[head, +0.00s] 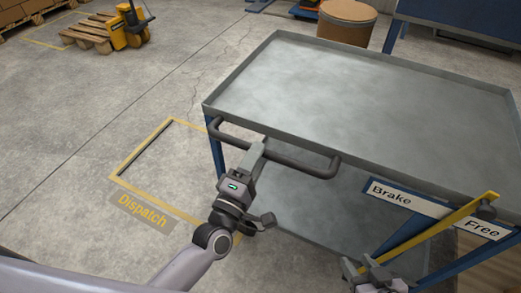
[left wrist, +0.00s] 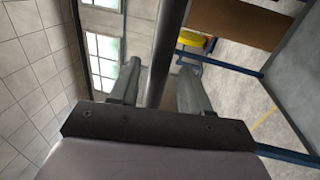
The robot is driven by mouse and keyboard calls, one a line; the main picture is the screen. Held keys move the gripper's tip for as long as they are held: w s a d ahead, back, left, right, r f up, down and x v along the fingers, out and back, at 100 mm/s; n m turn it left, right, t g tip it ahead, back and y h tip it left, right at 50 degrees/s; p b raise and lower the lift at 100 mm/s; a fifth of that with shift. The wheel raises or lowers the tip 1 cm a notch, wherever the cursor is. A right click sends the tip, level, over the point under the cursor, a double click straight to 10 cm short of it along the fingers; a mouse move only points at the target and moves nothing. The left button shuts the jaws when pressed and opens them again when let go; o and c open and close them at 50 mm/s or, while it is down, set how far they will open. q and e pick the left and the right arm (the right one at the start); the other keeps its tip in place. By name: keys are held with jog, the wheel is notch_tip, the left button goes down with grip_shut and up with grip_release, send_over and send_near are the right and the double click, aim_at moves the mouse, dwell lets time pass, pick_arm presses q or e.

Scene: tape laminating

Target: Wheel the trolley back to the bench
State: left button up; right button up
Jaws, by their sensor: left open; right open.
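The trolley (head: 390,100) has a grey, empty top tray, a lower shelf and a blue frame. A dark handle bar (head: 310,166) runs along its near left edge. My left gripper (head: 257,153) is at this bar. In the left wrist view the bar (left wrist: 165,45) passes between its two open fingers. My right gripper (head: 366,270) is open at the bottom right, by the lower end of a yellow lever (head: 435,228); I cannot tell whether they touch. The lever's dark knob is at the upper right, near the word Free. I cannot make out the bench for certain.
A plate (head: 437,208) on the trolley reads Brake and Free. A yellow floor outline (head: 143,147) marked Dispatch lies left of the trolley. A brown drum (head: 346,22) stands behind it. A pallet (head: 88,35) with a yellow truck is far left. The floor between is clear.

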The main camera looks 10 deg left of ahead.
pick_arm(q)
jog(key=shift+v, duration=2.35)
